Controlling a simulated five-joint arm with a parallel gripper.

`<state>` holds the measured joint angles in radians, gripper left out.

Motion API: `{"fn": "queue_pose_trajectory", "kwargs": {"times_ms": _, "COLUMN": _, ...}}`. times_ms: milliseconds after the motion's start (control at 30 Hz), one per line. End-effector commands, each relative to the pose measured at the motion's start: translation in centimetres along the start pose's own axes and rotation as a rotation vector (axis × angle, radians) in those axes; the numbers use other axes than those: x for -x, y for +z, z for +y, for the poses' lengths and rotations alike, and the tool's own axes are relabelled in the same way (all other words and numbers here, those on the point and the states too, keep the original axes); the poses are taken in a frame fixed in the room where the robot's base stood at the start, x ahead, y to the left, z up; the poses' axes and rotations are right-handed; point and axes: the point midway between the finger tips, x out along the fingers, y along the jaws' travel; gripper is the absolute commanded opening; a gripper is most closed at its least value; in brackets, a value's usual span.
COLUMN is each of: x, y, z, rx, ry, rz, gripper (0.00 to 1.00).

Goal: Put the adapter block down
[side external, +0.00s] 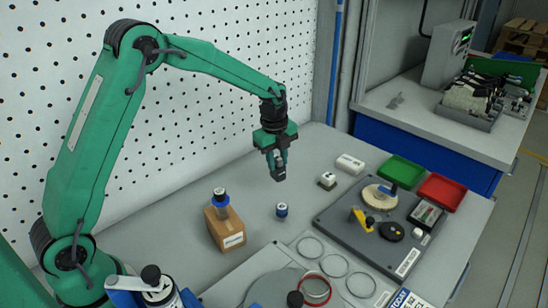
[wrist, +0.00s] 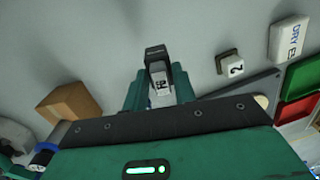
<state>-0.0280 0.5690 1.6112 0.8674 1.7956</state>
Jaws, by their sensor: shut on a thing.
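The adapter block is a small block with a pale, marked face and a dark end; it shows between the fingers in the wrist view (wrist: 157,72). My gripper (side external: 278,172) is shut on it and holds it above the grey table in the side view, with air below. The green fingers also show on either side of the block in the wrist view (wrist: 159,88). In the side view the fingers hide most of the block, and its marking is too small to read there.
A small block marked 2 (wrist: 230,63) and a white labelled box (side external: 350,164) stand to the right. Beyond are green (side external: 401,171) and red (side external: 443,192) trays and a dark fixture plate (side external: 345,235).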

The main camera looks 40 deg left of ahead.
Motion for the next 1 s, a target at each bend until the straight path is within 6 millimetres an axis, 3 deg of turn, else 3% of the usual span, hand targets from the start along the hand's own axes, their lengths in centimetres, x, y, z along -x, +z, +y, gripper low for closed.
{"fn": "queue_pose_trajectory", "kwargs": {"times_ms": 200, "x": -0.8, "y": 1.2, "z": -0.3, "rx": 0.001, "ry": 0.000, "rz": -0.002, "gripper": 0.00}}
{"fn": "queue_pose_trajectory", "kwargs": {"times_ms": 467, "x": -1.4, "y": 1.1, "z": -0.2, "rx": 0.000, "ry": 0.001, "rz": -0.002, "gripper": 0.00}}
{"fn": "queue_pose_trajectory", "kwargs": {"times_ms": 800, "x": -4.7, "y": 1.1, "z": 0.1, "rx": 0.000, "ry": 0.001, "rz": -0.002, "gripper": 0.00}}
{"fn": "queue_pose_trajectory", "kwargs": {"times_ms": 1000, "x": -4.8, "y": 1.1, "z": 0.1, "rx": 0.000, "ry": 0.000, "rz": -0.002, "gripper": 0.00}}
